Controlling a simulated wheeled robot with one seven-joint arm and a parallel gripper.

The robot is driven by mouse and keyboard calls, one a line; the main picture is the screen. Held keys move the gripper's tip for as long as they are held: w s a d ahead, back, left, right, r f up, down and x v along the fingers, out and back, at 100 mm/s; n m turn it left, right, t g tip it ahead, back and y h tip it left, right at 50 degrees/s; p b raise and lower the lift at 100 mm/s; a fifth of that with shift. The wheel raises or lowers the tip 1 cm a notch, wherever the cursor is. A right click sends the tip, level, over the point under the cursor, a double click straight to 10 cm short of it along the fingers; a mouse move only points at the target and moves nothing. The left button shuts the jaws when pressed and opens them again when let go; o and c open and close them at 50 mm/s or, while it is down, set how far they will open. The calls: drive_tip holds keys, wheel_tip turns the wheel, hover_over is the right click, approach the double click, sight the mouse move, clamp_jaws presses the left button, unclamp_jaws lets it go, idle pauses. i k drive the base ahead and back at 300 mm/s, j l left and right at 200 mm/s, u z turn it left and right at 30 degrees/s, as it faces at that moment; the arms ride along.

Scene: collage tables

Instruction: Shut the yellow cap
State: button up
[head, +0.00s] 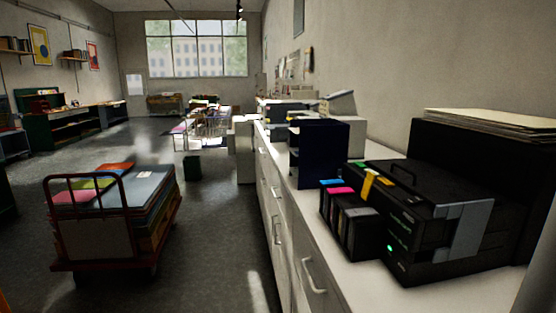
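The yellow cap (369,184) sits on a row of dark ink tanks (350,222) on the left side of a black printer (420,205). It stands raised, tilted up above the tank tops. The cyan cap (331,183) and the magenta cap (341,190) lie low and roughly flat on the same row. The hinge of the yellow cap is too small to make out. My gripper is not in view.
The printer stands on a long white counter (322,262) with drawer handles along its front. A dark blue box (318,153) stands behind the tanks. A red cart (112,255) with stacked paper is at left. Floor (215,235) between cart and counter is clear.

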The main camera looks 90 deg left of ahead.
sight(366, 190)
drive_tip(key=u, duration=1.8)
